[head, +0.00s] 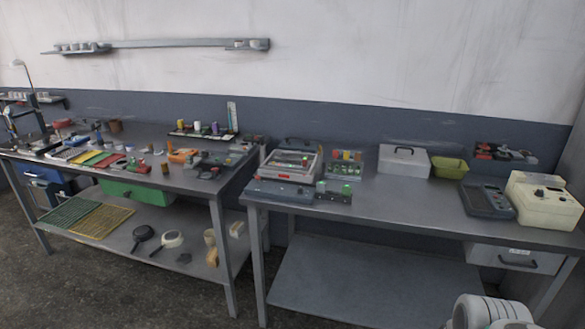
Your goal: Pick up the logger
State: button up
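I cannot tell for certain which thing is the logger. One candidate is a dark grey handheld-like device (487,200) lying on the right bench, left of a cream instrument box. Another is a flat dark unit (280,191) at the left front of the same bench. Nothing holds or touches either one. My gripper is not in view; only a white rounded part of my own arm shows at the bottom right.
The right bench (400,205) has a clear middle. It carries the cream box (545,205), a yellow-green bin (449,168), a light grey case (403,164) and a framed tester (290,165).

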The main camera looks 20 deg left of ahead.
aim_at(283, 163)
jog(key=u, duration=0.35)
jog(key=i, duration=0.9)
jog(key=u, duration=1.05)
jog(key=i, duration=1.35)
jog(key=u, duration=0.35)
